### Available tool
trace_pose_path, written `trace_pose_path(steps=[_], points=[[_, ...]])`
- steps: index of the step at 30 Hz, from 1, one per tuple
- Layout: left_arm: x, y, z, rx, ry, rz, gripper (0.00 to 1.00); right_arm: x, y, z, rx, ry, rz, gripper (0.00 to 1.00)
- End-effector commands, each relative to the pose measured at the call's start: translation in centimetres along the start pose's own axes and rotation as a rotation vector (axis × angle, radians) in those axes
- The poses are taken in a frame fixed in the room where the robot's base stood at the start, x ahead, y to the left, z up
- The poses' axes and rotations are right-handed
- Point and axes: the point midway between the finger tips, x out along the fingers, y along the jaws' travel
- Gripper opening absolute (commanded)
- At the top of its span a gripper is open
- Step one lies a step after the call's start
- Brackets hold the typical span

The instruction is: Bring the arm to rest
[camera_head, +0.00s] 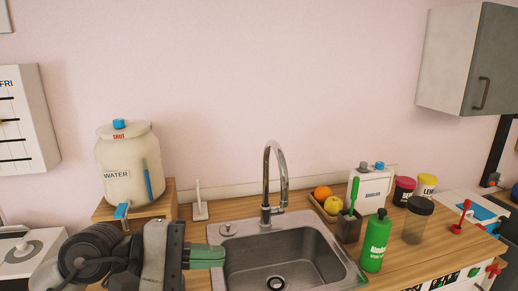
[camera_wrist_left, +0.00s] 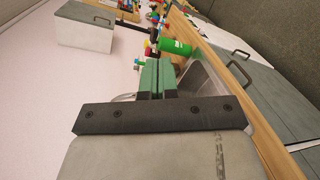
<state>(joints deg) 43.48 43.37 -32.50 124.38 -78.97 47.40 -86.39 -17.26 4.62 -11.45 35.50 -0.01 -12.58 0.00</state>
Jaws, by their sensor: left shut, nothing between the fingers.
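My left gripper (camera_head: 207,256) comes in from the lower left in the head view, over the left edge of the metal sink. Its green fingers are closed together and nothing shows between them. In the left wrist view the two green fingers (camera_wrist_left: 158,77) lie side by side, pointing away toward the green bottle. My right gripper shows in neither view.
The sink (camera_head: 344,262) with its tall faucet (camera_head: 268,185) is just right of my gripper. A water jar (camera_head: 128,165) stands on a wooden box behind it. A green bottle (camera_head: 375,244), a fruit tray (camera_head: 318,206) and several containers stand right of the sink.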

Motion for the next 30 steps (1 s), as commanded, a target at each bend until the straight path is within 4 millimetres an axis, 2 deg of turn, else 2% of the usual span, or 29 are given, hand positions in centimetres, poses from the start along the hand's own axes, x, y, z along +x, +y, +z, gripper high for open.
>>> trace_pose_path(steps=[1, 2, 5, 8, 11, 14, 17, 19, 20, 21, 24, 27, 30], points=[[0.6, 0.2, 1.1, -0.175, -0.1, 0.122, 0.0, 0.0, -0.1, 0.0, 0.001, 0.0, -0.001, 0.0], [0.7, 0.6, 1.6, -0.28, -0.155, 0.196, 0.0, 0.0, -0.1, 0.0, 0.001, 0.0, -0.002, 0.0], [-0.1, 2.0, 2.2, -0.651, -0.332, 0.436, 0.0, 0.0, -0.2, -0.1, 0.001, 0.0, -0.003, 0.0], [-2.0, 2.6, 0.8, -1.041, -0.5, 0.675, 0.0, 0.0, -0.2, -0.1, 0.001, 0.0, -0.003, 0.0], [-4.5, 1.6, -2.2, -1.434, -0.657, 0.924, 0.0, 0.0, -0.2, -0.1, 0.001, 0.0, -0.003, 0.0], [-6.8, -1.4, -5.9, -1.817, -0.802, 1.192, 0.0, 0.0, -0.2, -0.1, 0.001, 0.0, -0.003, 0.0], [-8.9, -6.6, -9.3, -2.174, -0.935, 1.496, 0.0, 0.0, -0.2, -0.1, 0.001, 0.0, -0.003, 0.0], [-9.9, -11.4, -11.0, -2.397, -1.016, 1.741, 0.0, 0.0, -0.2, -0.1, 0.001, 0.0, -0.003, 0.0], [-10.2, -13.7, -11.4, 2.286, 0.964, -1.709, 0.0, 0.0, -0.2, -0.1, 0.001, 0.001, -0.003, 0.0], [-10.6, -16.6, -11.7, 2.128, 0.893, -1.658, 0.0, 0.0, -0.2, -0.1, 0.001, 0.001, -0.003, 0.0], [-11.0, -23.1, -11.3, 1.791, 0.744, -1.561, 0.0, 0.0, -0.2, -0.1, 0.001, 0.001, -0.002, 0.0], [-11.1, -28.1, -9.9, 1.526, 0.629, -1.494, 0.0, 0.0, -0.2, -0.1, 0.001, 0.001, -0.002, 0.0], [-11.0, -32.1, -8.1, 1.31, 0.533, -1.443, 0.0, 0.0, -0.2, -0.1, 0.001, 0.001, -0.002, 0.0]])
